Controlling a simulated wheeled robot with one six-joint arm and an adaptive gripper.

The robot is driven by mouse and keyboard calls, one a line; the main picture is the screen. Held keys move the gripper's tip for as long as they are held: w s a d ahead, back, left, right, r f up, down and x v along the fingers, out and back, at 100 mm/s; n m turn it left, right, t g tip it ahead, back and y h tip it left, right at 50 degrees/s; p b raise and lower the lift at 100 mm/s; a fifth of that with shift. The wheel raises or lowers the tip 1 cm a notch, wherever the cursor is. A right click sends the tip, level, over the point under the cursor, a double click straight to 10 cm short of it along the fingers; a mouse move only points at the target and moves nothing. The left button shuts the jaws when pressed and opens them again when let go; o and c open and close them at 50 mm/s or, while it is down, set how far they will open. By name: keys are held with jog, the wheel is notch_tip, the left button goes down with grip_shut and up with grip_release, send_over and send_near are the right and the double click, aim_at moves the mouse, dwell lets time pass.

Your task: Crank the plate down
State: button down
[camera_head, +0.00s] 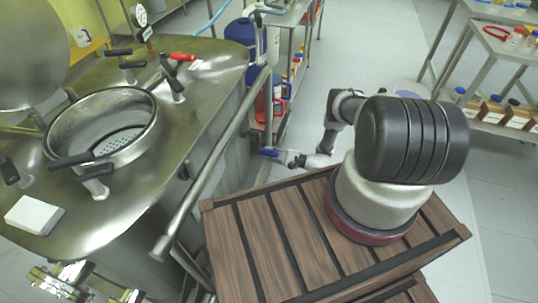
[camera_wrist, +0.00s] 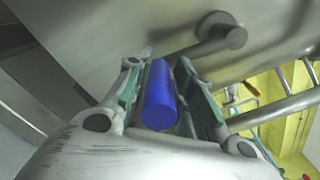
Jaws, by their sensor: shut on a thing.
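A blue crank handle (camera_wrist: 160,95) lies between the two fingers of my gripper (camera_wrist: 164,88) in the wrist view. The fingers are shut on it, one on each side. Behind it, a grey crank arm (camera_wrist: 196,47) runs to a round hub (camera_wrist: 224,30) on a metal surface. In the head view my gripper (camera_head: 286,157) is low beside the steel reactor, with the blue handle (camera_head: 269,152) at its tip. A perforated plate (camera_head: 120,141) shows inside the reactor's round opening; I cannot tell whether the crank moves this one.
A steel rail (camera_head: 215,160) runs along the reactor's side, left of my gripper. A blue vessel (camera_head: 241,32) and a red container (camera_head: 268,105) stand behind. Shelves with bottles (camera_head: 490,108) are at the right. Open floor (camera_head: 390,50) lies between.

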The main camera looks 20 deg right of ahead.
jog(key=shift+w+d+f, duration=0.1)
jog(key=shift+d+f, duration=0.05)
jog(key=shift+f, duration=0.1)
dwell(0.3)
jog(key=c, duration=1.2)
grip_release()
jog(key=shift+c, duration=0.2)
jog(key=shift+w, duration=0.1)
jog(key=shift+d, duration=0.1)
jog(key=v, duration=1.2)
